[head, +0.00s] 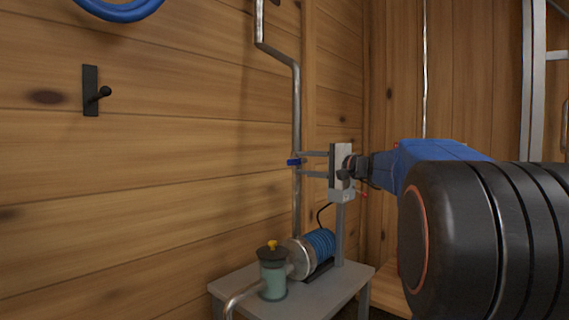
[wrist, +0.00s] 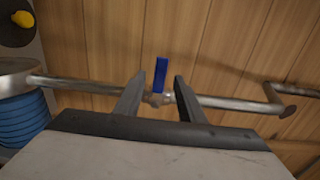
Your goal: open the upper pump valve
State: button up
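The upper pump valve has a blue lever handle (wrist: 161,72) and sits on a metal pipe (wrist: 235,103). In the wrist view the lever stands crosswise to the pipe. In the head view the blue handle (head: 293,162) sticks out left of the vertical pipe (head: 297,110). My gripper (head: 302,164) reaches to the pipe from the right, its two fingers apart. In the wrist view my gripper (wrist: 159,80) is open, one finger on each side of the valve and lever. I see no contact with the lever, and nothing is held.
Below, a grey table (head: 335,285) carries a blue ribbed pump motor (head: 320,243) and a green pot (head: 273,278) with a yellow knob (head: 272,245). A black wall hook (head: 91,92) and a blue hose coil (head: 115,12) are on the wooden wall at left.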

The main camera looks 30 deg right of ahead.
jog(key=x, duration=0.9)
grip_shut()
